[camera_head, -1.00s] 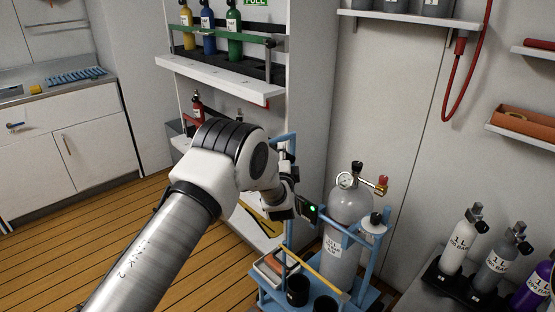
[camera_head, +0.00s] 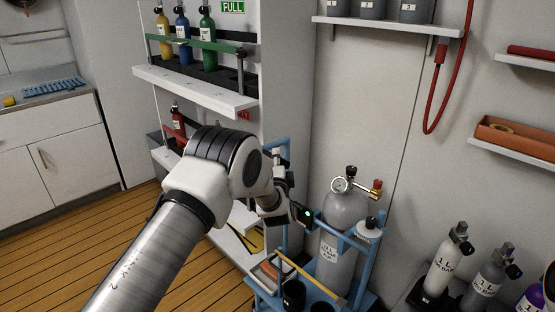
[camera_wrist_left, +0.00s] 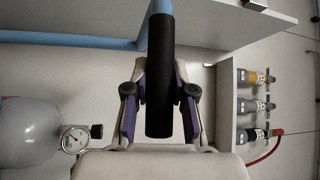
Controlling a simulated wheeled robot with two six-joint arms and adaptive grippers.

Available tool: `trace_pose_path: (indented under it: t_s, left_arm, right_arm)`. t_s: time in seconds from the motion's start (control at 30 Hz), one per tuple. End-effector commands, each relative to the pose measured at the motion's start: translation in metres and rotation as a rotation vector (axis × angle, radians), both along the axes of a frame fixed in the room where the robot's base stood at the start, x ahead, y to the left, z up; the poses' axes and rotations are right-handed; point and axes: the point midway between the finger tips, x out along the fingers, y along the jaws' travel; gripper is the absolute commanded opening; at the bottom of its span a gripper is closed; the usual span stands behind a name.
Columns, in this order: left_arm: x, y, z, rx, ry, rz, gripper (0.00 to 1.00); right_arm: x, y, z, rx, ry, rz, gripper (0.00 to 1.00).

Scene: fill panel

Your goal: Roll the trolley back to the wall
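The blue-framed trolley (camera_head: 369,262) carries a large grey gas cylinder (camera_head: 341,245) with a gauge and brass valve. It stands at the lower middle of the head view, in front of the pale wall (camera_head: 365,110). My left gripper (camera_head: 282,172) is at the trolley's handle, partly hidden by my wrist. In the left wrist view, my left gripper (camera_wrist_left: 160,98) has its purple-lined fingers closed on either side of the handle's black grip (camera_wrist_left: 160,75). The cylinder and gauge (camera_wrist_left: 73,138) also show there at the left. The trolley's wheels are out of view. My right gripper is not in view.
A white rack (camera_head: 205,92) with small coloured cylinders stands left of the trolley. Several small bottles (camera_head: 442,265) stand on a surface at the right. A red hose (camera_head: 436,95) hangs on the wall. Open wooden floor (camera_head: 150,250) lies at the left.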

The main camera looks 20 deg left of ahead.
Motion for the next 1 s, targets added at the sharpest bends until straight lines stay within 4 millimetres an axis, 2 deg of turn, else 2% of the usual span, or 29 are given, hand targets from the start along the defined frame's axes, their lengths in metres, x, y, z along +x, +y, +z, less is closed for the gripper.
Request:
trace_pose_path:
  t_s: [0.03, 0.1, 0.4, 0.5, 0.67, 0.9, 1.0]
  left_arm:
    - [0.000, 0.001, -0.001, -0.002, 0.002, 0.003, 0.28]
    - [0.000, 0.001, -0.001, -0.002, 0.002, 0.002, 0.51]
    - [-0.001, 0.000, -0.001, -0.001, 0.001, 0.001, 0.51]
    - [-0.007, -0.003, -0.002, 0.000, 0.001, 0.000, 0.51]
    - [-0.036, -0.016, -0.007, 0.001, 0.006, -0.001, 0.51]
    - [-0.090, -0.039, -0.015, 0.001, 0.003, -0.001, 0.51]
    - [-0.103, -0.044, -0.017, 0.000, 0.003, 0.000, 0.51]
  right_arm:
    - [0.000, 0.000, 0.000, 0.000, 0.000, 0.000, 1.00]
    - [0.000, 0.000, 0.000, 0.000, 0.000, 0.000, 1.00]
    - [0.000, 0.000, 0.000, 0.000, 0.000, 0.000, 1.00]
    - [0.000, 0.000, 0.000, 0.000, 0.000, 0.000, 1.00]
    - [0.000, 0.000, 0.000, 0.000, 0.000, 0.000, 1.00]
    - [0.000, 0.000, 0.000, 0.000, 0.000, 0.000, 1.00]
    - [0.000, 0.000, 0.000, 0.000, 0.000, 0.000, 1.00]
